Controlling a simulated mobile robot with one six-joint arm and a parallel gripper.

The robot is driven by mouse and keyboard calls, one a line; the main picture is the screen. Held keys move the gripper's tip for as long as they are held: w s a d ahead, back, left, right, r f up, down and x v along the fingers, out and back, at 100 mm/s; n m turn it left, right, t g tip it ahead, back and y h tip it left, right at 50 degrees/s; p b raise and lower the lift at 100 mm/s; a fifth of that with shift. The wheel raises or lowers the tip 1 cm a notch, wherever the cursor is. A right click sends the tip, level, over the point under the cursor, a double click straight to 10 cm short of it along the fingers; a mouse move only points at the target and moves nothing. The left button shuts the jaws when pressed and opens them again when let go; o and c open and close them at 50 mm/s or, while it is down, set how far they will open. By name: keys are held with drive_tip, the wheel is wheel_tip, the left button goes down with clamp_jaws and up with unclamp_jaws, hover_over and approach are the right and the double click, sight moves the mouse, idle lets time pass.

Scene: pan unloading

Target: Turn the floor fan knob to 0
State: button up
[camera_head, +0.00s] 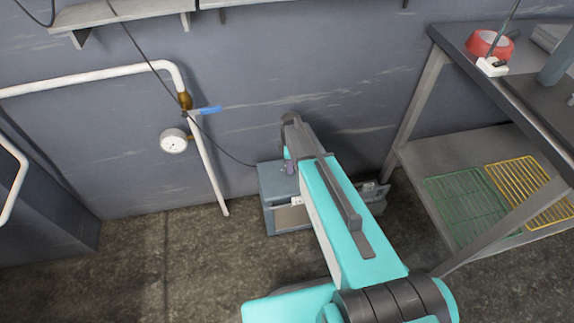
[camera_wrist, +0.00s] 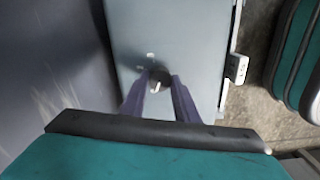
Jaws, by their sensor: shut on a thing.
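The floor fan's control knob (camera_wrist: 158,75) is small, round and dark with a white pointer mark, on the flat grey top of the unit (camera_wrist: 190,45). Small pale marks sit beside it, too blurred to read. The pointer shows toward the lower side of the knob in the wrist view. My gripper (camera_wrist: 160,84) has its two dark purple fingers on either side of the knob, shut on it. In the head view the grey-blue unit (camera_head: 276,183) stands on the floor by the wall. There my arm covers much of it, and the knob is hidden.
A metal shelf table (camera_head: 440,165) with green and yellow racks stands right. A thin black cable runs down the wall to the unit. Floor is clear at front left.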

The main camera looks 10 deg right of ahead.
drive_tip(key=o, duration=1.1)
drive_tip(key=shift+a, duration=0.1)
drive_tip(key=shift+c, duration=0.2)
drive_tip(key=shift+r, duration=0.1)
wheel_tip(320, 180, up, 14)
drive_tip(key=shift+p, duration=0.35)
drive_tip(key=shift+s+p, duration=0.1)
drive_tip(key=shift+p, duration=0.2)
